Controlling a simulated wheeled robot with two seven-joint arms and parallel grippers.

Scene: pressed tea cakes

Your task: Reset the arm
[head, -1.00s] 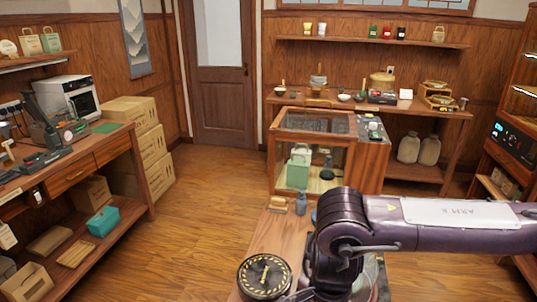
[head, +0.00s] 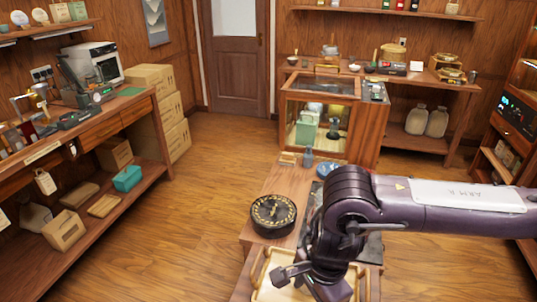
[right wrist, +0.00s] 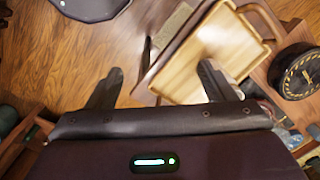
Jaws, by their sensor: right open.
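My right arm (head: 440,198), dark purple with a white label plate, reaches in from the right over the wooden table (head: 262,232). My right gripper (right wrist: 158,85) is open in the right wrist view, with two dark fingers wide apart and nothing between them but floor and the edge of a wooden tray (right wrist: 190,68). In the head view its wrist hangs down by the same tray (head: 258,272), at the table's near end. I cannot tell the height of the fingertips above the tray. My left gripper is not in view.
A round black dial with yellow marks (head: 273,214) stands on the table beside my arm. A glass-sided wooden cabinet (head: 304,95) stands behind. Left are a workbench (head: 110,122) and stacked cartons (head: 160,105). The floor (head: 200,200) between is clear.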

